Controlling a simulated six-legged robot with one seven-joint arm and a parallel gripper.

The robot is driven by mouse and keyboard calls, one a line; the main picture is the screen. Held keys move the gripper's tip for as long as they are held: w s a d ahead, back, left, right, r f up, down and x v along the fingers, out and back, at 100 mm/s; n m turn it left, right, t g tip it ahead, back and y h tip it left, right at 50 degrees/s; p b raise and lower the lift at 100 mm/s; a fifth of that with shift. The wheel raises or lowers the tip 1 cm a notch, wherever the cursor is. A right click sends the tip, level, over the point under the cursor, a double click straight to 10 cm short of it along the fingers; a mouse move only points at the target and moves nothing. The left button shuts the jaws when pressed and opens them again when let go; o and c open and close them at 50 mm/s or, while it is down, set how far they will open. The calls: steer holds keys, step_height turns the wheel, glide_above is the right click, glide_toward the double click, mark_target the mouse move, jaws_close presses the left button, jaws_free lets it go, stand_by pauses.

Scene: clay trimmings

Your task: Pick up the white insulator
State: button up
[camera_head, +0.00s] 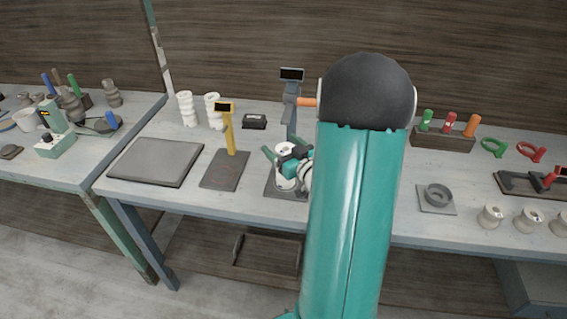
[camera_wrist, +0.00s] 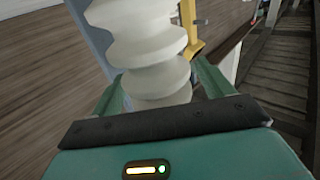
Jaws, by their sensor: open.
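A white ribbed insulator (camera_wrist: 146,48) fills the middle of the wrist view, between the two green fingers of my gripper (camera_wrist: 160,92). The fingers are open on either side of it, and I cannot tell whether either one touches it. Its lower end is hidden behind the dark edge of my gripper. In the head view my gripper (camera_head: 287,160) is at the foot of a grey-blue post stand (camera_head: 291,115), with a small part of the white insulator (camera_head: 286,183) showing. My teal arm hides much of the area to the right.
Two white ribbed pieces (camera_head: 186,110) stand at the back left. A yellow post stand (camera_head: 229,130) is left of my gripper, beside a dark flat slab (camera_head: 156,161). A tool rack (camera_head: 443,141), a ring on a plate (camera_head: 437,196) and several pale spools (camera_head: 490,216) are on the right.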

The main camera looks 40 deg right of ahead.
steer(key=shift+w+f, duration=0.2)
steer(key=shift+w, duration=0.15)
steer(key=shift+c, duration=1)
steer(key=shift+s+r, duration=0.15)
steer(key=shift+s, duration=0.15)
steer(key=c, duration=0.7)
steer(key=shift+w, duration=0.15)
steer(key=c, duration=0.8)
jaws_close()
steer(key=shift+w+r, duration=0.1)
